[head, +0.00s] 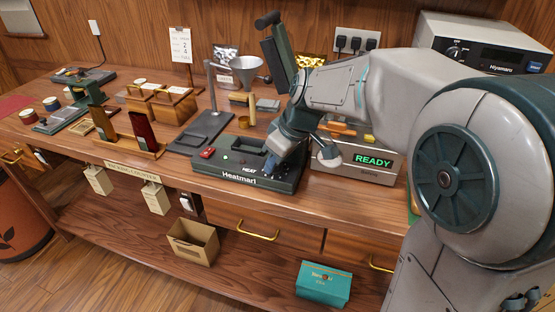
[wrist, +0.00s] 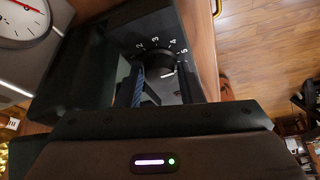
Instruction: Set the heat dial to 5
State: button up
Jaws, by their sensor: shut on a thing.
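My gripper (head: 270,168) reaches down onto the sealer's right end. Its fingers (wrist: 162,84) are shut on the dial, one on each side. The head view hides the dial behind my gripper.
A box with a green "READY" display (head: 373,160) stands just right of the sealer. A grey stand with a post (head: 200,132) is to its left. A dial scale (wrist: 22,22) shows in the wrist view. The counter's front edge is close to the sealer.

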jog(key=o, duration=1)
jog(key=p+v, duration=0.1)
jog(key=v, duration=1.3)
